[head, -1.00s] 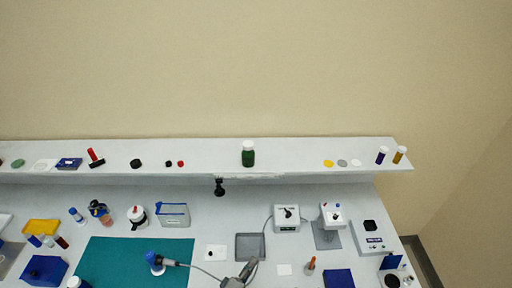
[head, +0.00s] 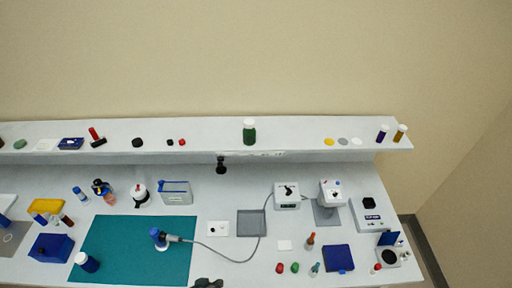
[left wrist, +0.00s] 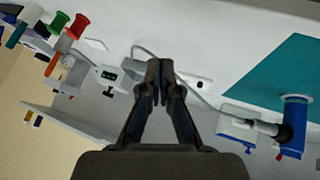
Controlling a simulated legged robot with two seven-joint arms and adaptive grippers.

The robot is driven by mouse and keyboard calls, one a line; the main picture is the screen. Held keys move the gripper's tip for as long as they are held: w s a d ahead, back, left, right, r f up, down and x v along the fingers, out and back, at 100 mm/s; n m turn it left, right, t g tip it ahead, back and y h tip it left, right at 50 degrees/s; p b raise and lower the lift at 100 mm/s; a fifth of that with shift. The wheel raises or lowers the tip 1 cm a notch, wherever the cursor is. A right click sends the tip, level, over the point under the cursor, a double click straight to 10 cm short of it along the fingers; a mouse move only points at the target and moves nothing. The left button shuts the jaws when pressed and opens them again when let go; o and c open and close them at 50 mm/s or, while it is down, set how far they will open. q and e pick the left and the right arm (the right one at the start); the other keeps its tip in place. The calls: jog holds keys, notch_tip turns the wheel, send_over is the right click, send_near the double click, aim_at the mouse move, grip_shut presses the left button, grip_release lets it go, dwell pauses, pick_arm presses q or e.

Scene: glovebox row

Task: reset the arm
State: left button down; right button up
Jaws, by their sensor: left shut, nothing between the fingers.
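My left gripper (head: 208,283) shows only as a dark tip at the bottom edge of the head view, just right of the teal mat (head: 135,252). In the left wrist view the gripper (left wrist: 160,82) has its two dark fingers together, with nothing between them. The bench surface, a cable and a small box are seen beyond the fingertips. The rest of my left arm is out of the head view. My right gripper is in neither view.
A corded device with a blue top (head: 158,238) stands on the mat. Its cable runs right to a white box (head: 287,195). A grey tray (head: 251,223) and a white plate (head: 218,229) lie beyond the gripper. A raised shelf (head: 300,135) with small items spans the back.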

pick_arm(q)
jog(key=s+a+f+m+g+y, duration=0.1)
jog(key=s+a+g+y, duration=0.25)
jog(key=s+a, duration=0.3)
notch_tip(320, 180, down, 34)
jog(key=s+a+r+b, duration=0.1)
jog(key=s+b, duration=0.2)
jog(key=b, duration=0.3)
jog(key=s+a+f+g+b, duration=0.2)
jog(key=s+f+b, duration=0.2)
jog(key=s+f, duration=1.2)
jog(key=shift+s+a+f+m+y, duration=0.15)
jog(key=shift+s+f+m+y, duration=0.2)
jog(key=shift+f, duration=1.05)
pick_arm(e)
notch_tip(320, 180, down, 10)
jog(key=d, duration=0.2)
